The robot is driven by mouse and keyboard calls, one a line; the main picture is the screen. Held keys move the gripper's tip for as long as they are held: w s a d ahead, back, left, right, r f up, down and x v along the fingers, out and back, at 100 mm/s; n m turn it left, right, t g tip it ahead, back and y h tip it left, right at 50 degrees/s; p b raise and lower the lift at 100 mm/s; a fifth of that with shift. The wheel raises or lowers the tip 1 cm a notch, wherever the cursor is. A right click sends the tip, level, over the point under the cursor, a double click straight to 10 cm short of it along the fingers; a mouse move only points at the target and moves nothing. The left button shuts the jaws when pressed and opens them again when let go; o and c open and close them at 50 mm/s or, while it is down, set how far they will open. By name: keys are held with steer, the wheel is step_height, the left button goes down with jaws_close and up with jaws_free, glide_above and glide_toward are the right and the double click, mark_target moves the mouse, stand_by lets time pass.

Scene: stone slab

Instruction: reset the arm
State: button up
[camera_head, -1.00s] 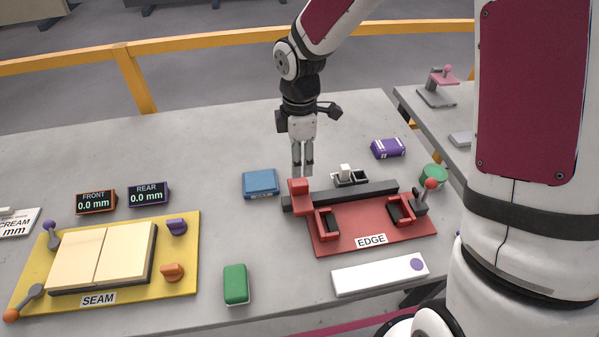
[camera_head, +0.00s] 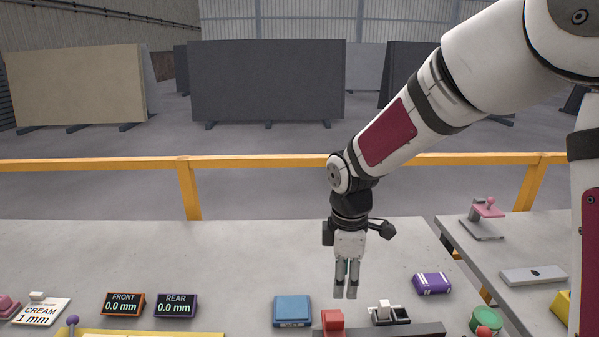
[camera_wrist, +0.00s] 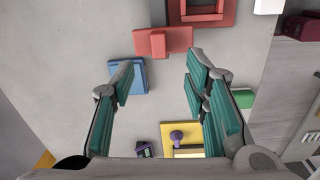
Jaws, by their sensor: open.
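My gripper (camera_head: 345,291) hangs pointing down above the grey table (camera_head: 230,255), behind the red block (camera_head: 333,321). In the wrist view my gripper (camera_wrist: 160,92) is open, its teal-lined fingers apart with nothing between them but bare table surface below. The blue box (camera_head: 292,310) lies left of the gripper in the head view. It also shows beside one finger in the wrist view (camera_wrist: 138,78). My arm comes in from the upper right and is bent above the table.
Two small displays, FRONT (camera_head: 123,304) and REAR (camera_head: 175,304), stand on the left near a CREAM card (camera_head: 40,313). A yellow rail (camera_head: 260,163) runs behind the table. Most of the EDGE and SEAM fixtures is cut off below.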

steer(key=s+d+r+m+t, duration=0.2)
steer(key=s+d+r+m, duration=0.2)
steer(key=s+r+m, duration=0.4)
steer(key=s+d+r+m+t, duration=0.3)
steer(key=s+r+m, duration=0.5)
steer(key=s, duration=0.4)
steer(key=shift+s+d+r+m, duration=0.4)
steer(key=shift+d+r, duration=0.15)
steer(key=shift+d, duration=0.1)
